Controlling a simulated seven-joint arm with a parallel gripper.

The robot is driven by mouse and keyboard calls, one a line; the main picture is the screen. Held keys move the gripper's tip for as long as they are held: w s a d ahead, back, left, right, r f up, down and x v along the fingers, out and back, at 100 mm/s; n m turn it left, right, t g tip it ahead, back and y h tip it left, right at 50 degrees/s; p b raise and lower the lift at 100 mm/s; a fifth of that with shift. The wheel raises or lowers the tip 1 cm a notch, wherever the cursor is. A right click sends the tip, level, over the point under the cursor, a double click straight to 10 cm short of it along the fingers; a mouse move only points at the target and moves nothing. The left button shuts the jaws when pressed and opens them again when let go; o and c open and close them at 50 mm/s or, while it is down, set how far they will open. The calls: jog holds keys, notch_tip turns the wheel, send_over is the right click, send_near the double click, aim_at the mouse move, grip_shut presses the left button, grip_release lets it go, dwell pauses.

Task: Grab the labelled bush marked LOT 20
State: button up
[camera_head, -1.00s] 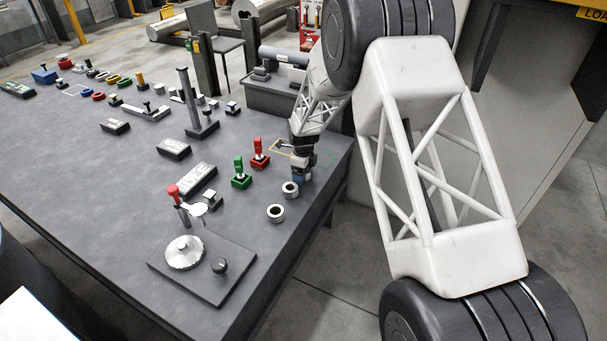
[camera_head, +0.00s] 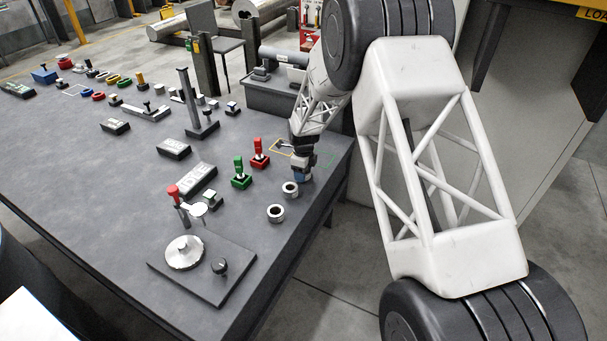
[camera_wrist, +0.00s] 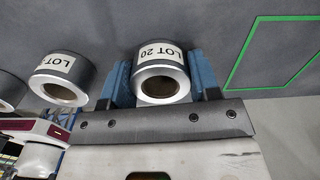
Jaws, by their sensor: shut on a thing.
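The bush marked LOT 20 (camera_wrist: 160,56) is a short grey metal ring with a white label and a bright bored end. In the wrist view it sits between the two blue fingers of my gripper (camera_wrist: 162,82), which are shut on its sides. In the head view my gripper (camera_head: 301,176) is low at the table's right edge, and the bush there is hidden by it. A second labelled bush (camera_wrist: 50,65) stands just left of the gripper in the wrist view; its label reads LOT but its number is cut off.
Two loose bushes stand on the table (camera_head: 100,200) in front of my gripper, the nearer one (camera_head: 276,212) and the farther one (camera_head: 290,189). A green outline (camera_wrist: 275,50) marks bare surface.

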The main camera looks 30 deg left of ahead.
jog(key=shift+r, duration=0.2)
jog(key=shift+r, duration=0.85)
jog(key=shift+s+d+r, duration=0.2)
jog(key=shift+r, duration=0.6)
jog(key=s+d+r, duration=0.1)
jog(key=s+d, duration=0.8)
jog(key=s, duration=0.3)
jog(key=shift+d+r, duration=0.2)
jog(key=shift+d, duration=0.1)
jog(key=shift+w, duration=0.1)
